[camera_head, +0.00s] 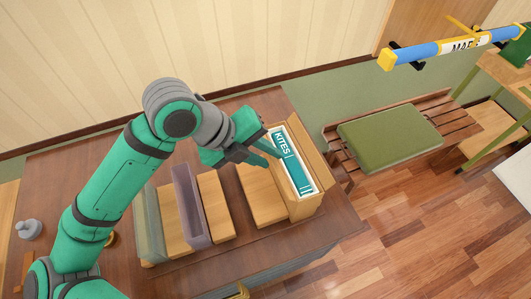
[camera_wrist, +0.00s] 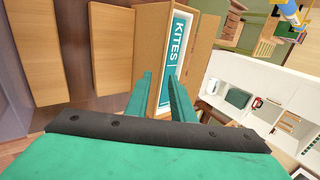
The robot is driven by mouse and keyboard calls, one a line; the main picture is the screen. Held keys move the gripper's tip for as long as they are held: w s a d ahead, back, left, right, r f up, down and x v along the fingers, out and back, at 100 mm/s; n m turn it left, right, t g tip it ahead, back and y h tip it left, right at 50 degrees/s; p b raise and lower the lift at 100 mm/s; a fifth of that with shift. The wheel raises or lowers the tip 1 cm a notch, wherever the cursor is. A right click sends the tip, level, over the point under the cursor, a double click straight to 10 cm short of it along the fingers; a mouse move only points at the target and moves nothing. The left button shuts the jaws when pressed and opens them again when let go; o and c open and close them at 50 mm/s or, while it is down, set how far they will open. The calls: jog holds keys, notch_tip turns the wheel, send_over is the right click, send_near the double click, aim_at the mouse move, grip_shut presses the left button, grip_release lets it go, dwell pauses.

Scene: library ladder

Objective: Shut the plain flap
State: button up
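A wooden box (camera_head: 306,207) stands at the right of the dark table, with a white and teal piece marked KITES (camera_head: 291,165) inside. Its top is open. A plain wooden panel (camera_head: 313,150) rises along its right side, and another plain wooden panel (camera_head: 262,197) lies just left of it. I cannot tell which panel is the plain flap. My gripper (camera_head: 262,152) is over the box's far left corner. In the wrist view its fingers (camera_wrist: 160,92) are apart with nothing seen between them, in front of the box. Whether they touch it is unclear.
Left of the box are a greyish-purple open-topped tray (camera_head: 187,205), a plain wooden panel (camera_head: 215,205) and a greenish see-through piece (camera_head: 149,225). A bench with a green cushion (camera_head: 390,138) stands right of the table. A blue and yellow bar (camera_head: 450,46) hangs above.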

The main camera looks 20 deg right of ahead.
jog(key=shift+w, duration=0.1)
grip_shut()
